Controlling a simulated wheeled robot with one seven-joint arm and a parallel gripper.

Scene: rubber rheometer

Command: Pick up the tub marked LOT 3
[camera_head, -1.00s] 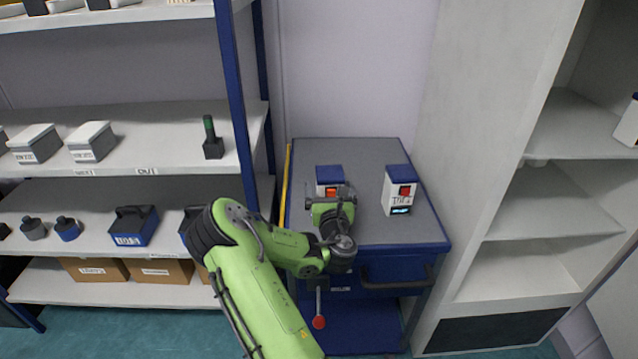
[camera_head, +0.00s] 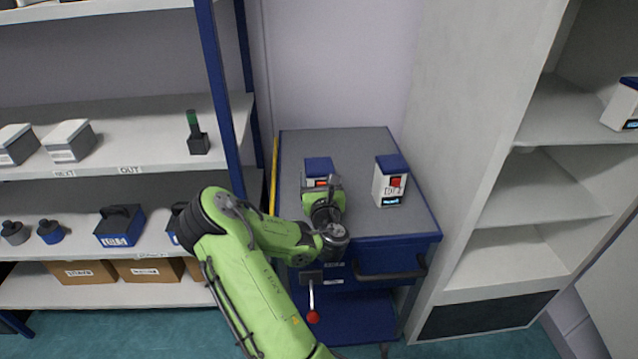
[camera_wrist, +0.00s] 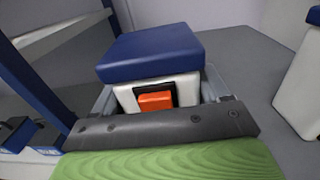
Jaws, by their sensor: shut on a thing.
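A white tub with a blue lid and an orange-red patch (camera_head: 318,166) is at the left of the grey cart top. In the wrist view the same tub (camera_wrist: 150,55) fills the space between the jaws. My gripper (camera_head: 319,184) is shut on it, with a finger along each side in the wrist view (camera_wrist: 160,90). The tub's lower front is hidden behind the gripper, so no lot marking can be read on it. I cannot tell whether it is clear of the cart top.
A similar tub (camera_head: 390,182) stands to the right on the cart (camera_head: 352,150); its label is too small to read surely. Shelving (camera_head: 100,160) with boxes is on the left. A white cabinet (camera_head: 520,190) stands close on the right, with another tub (camera_head: 622,105) on its shelf.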

